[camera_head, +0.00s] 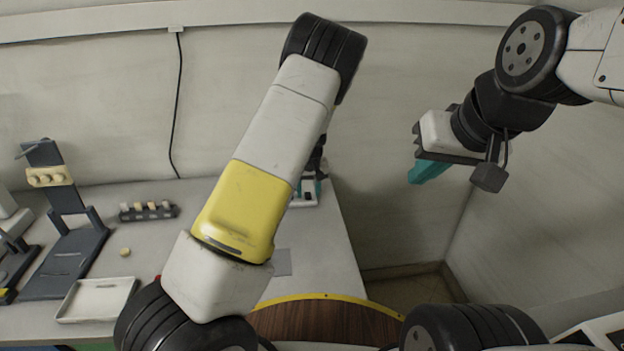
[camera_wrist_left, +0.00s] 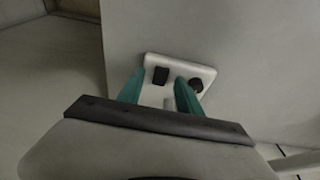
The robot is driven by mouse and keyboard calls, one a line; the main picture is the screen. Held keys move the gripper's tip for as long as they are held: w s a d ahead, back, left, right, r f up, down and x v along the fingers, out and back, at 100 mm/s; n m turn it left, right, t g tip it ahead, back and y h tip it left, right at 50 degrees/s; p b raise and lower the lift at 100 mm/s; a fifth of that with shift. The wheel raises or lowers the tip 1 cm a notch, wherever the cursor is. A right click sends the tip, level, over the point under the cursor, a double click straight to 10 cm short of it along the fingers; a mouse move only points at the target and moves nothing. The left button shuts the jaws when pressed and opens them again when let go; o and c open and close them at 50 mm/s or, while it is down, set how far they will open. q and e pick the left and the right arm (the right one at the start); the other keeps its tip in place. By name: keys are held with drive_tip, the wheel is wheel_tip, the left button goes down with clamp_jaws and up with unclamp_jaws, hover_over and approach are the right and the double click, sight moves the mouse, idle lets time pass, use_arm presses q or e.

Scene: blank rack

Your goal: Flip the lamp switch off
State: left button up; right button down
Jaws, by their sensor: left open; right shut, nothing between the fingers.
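A small white plate (camera_wrist_left: 180,65) with a black rectangular switch (camera_wrist_left: 161,76) and a round black knob (camera_wrist_left: 196,84) lies on the table in the left wrist view. My left gripper (camera_wrist_left: 160,92) is open above the plate, one teal finger near the switch's left side, the other between the switch and the knob. I cannot tell whether a finger touches the switch, or which way it is set. In the head view my left arm mostly hides this gripper (camera_head: 316,188) and the plate (camera_head: 303,201). My right gripper (camera_head: 430,171) is shut and empty, raised at the right.
A dark stand (camera_head: 70,245) with pale yellow knobs, a small dark rack (camera_head: 148,212) with several pegs, a loose round piece (camera_head: 125,252) and a white tray (camera_head: 97,298) are on the table's left side. The table ends right of the plate.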

use_arm(q)
drive_tip(key=v, duration=0.7)
drive_tip(key=shift+r, duration=0.3)
drive_tip(key=shift+s, duration=0.1)
drive_tip(key=shift+s, duration=0.1)
drive_tip(key=shift+t, duration=0.7)
drive_tip(key=x, duration=0.2)
drive_tip(key=s+x, duration=0.1)
drive_tip(key=x, duration=0.4)
drive_tip(key=shift+s+f, duration=0.15)
drive_tip(key=shift+f, duration=0.4)
drive_tip(key=shift+c, duration=0.4)
clamp_jaws()
